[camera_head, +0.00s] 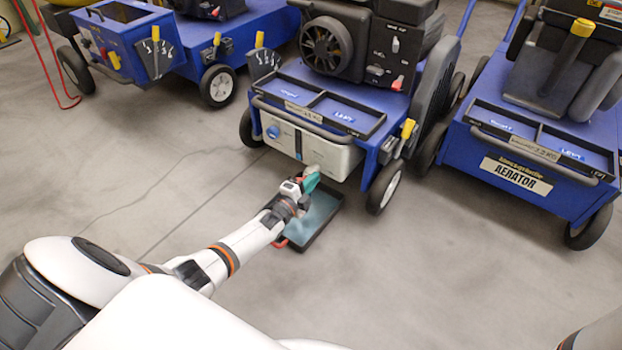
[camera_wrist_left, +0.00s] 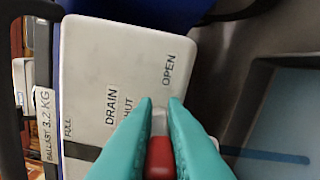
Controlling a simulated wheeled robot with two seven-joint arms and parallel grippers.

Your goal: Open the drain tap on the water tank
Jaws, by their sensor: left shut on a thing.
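The white water tank (camera_head: 335,158) hangs at the front of the middle blue aerator. In the left wrist view its face (camera_wrist_left: 125,50) carries the words DRAIN, OPEN and a partly hidden SHUT. My left gripper (camera_head: 311,178) is low at the tank's front. In the wrist view its teal fingers (camera_wrist_left: 160,105) are shut on the red and pale drain tap handle (camera_wrist_left: 160,155). The fingers hide part of the tap, and its spout is not visible. The handle's exact angle is hard to tell. My right gripper is not in view.
A dark tray (camera_head: 335,217) with a pale blue interior and a red handle lies on the floor under the tap. Other blue aerators stand left (camera_head: 118,42) and right (camera_head: 540,150). A red hose (camera_head: 42,60) hangs at far left. The foreground floor right of my arm is clear.

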